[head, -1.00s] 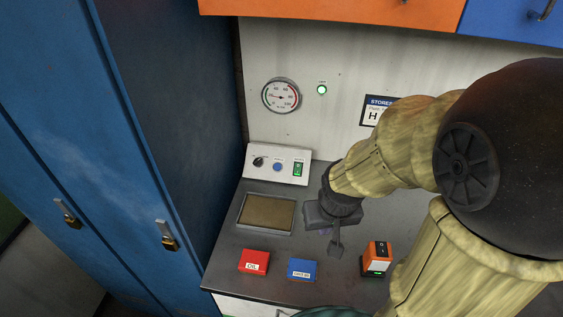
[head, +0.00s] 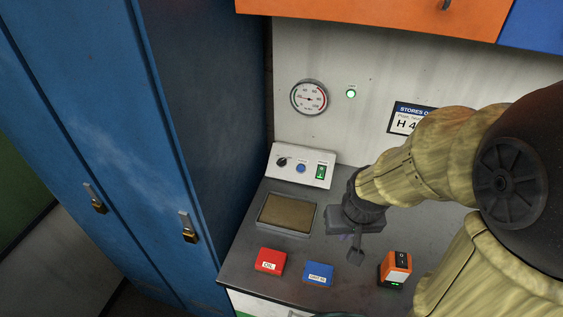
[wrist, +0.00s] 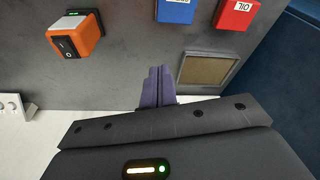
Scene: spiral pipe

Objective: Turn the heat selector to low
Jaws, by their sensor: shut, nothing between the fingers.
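The heat selector seems to be the black knob (head: 282,162) at the left of a white control panel at the back of the grey bench. I cannot read the labels by it. The panel also has a blue button (head: 301,168) and a green-lit switch (head: 320,172). My gripper (head: 355,254) is shut and empty over the bench, right of and nearer than the panel, apart from the knob. In the wrist view its fingers (wrist: 158,82) are together. The knob is not clearly visible in the wrist view.
A brown-floored tray (head: 262,222) is set in the bench before the panel. A red box (head: 270,261), a blue box (head: 318,274) and an orange switch box (head: 396,267) stand along the front. A blue locker (head: 170,150) bounds the left. A gauge (head: 309,97) hangs on the wall.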

